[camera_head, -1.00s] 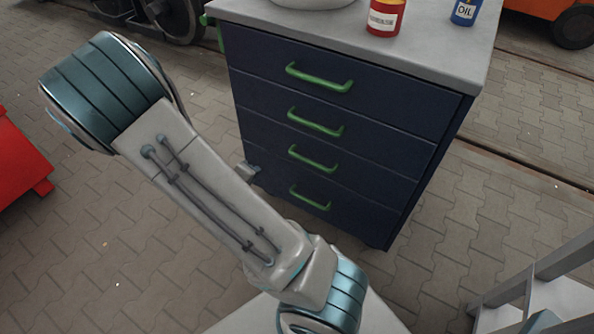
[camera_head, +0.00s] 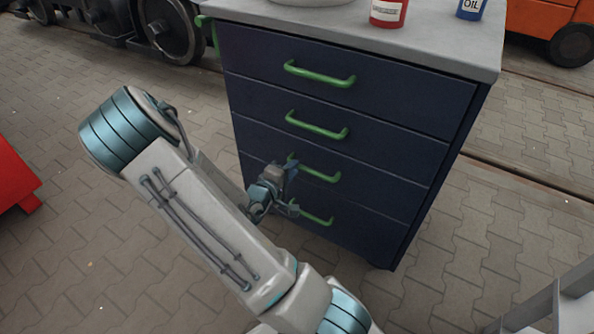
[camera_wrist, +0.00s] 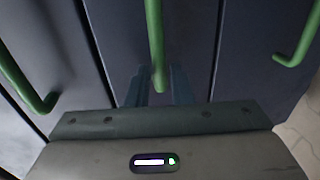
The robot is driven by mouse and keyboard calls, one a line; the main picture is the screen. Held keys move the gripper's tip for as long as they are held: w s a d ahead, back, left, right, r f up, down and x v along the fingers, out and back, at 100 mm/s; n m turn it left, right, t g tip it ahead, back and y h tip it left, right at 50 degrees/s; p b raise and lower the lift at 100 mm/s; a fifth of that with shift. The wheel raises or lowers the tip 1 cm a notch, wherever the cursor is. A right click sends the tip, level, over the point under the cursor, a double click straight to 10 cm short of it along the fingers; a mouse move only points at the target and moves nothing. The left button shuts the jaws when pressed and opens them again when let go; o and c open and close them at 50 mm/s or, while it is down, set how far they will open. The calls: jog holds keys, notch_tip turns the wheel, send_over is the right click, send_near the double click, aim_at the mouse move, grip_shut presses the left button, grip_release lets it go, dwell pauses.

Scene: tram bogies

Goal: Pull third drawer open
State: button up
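The dark blue cabinet has several drawers stacked one above another, each with a green bar handle. The third drawer (camera_head: 375,192) looks closed, flush with the others. Its handle (camera_head: 322,174) is partly hidden at its left end by my gripper (camera_head: 290,187). In the wrist view the third handle (camera_wrist: 155,45) runs down between the two fingers of my gripper (camera_wrist: 158,85). The fingers are apart, with a gap visible on each side of the bar. I cannot tell whether either finger touches it.
The second handle (camera_wrist: 25,85) and bottom handle (camera_wrist: 297,38) flank the fingers in the wrist view. A red container (camera_head: 388,12) and a blue oil can (camera_head: 471,8) stand on the grey cabinet top (camera_head: 430,45). Paved floor lies in front. A grey step frame (camera_head: 555,305) is at lower right.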

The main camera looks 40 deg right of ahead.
jog(key=shift+b+x, duration=0.35)
jog(key=shift+x, duration=1.3)
grip_shut()
jog(key=shift+a, duration=0.1)
jog(key=shift+a, duration=0.1)
